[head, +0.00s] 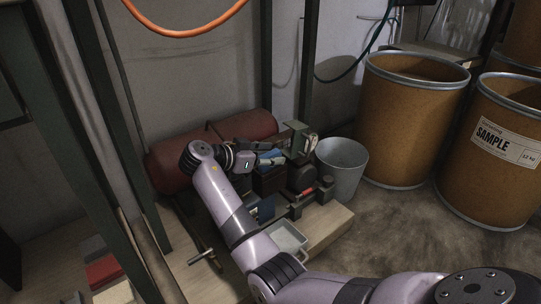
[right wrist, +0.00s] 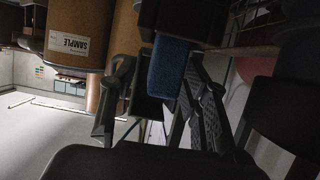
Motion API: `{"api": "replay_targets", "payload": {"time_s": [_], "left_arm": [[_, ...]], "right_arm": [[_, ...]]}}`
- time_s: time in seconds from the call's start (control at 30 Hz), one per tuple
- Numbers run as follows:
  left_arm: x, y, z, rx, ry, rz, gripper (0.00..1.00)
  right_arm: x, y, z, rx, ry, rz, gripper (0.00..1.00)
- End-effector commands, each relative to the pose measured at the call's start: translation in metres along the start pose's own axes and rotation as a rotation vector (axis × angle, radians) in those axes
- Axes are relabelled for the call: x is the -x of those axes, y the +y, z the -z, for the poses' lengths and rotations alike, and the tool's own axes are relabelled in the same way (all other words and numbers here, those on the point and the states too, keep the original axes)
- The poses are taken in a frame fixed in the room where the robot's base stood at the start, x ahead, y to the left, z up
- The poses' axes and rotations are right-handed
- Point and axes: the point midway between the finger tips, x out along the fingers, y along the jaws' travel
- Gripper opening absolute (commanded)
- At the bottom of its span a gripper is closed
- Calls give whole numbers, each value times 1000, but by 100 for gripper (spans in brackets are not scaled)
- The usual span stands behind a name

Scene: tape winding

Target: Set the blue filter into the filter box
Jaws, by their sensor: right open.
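My right gripper (head: 268,158) reaches over the cluttered bench from the lower right in the head view. A blue filter (head: 271,155) shows at its fingers, above a dark box (head: 268,183), which may be the filter box. In the right wrist view, the fingers of my right gripper (right wrist: 158,70) are spread apart, with the blue filter (right wrist: 167,68) between or just beyond them. Its far end meets a dark block (right wrist: 185,20); I cannot tell how deep it sits. My left gripper is not in view.
Another blue piece (head: 265,207) stands nearer on the wooden bench (head: 333,226), by a white tray (head: 288,238). A red cylinder (head: 165,165) lies behind. A grey bucket (head: 341,170) and brown drums (head: 408,120) stand to the right.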

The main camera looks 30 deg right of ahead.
Motion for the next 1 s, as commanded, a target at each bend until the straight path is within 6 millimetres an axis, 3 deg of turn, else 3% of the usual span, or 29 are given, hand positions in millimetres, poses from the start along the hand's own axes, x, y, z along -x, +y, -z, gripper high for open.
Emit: {"api": "replay_targets", "payload": {"time_s": [0.5, 0.7, 1.0], "left_arm": [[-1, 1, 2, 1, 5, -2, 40], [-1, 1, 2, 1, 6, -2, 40], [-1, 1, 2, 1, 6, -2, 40]], "right_arm": [[98, -1, 0, -1, -2, 4, 43], [114, 0, 0, -1, 0, 2, 43], [116, 0, 0, 0, 1, 1, 43]]}}
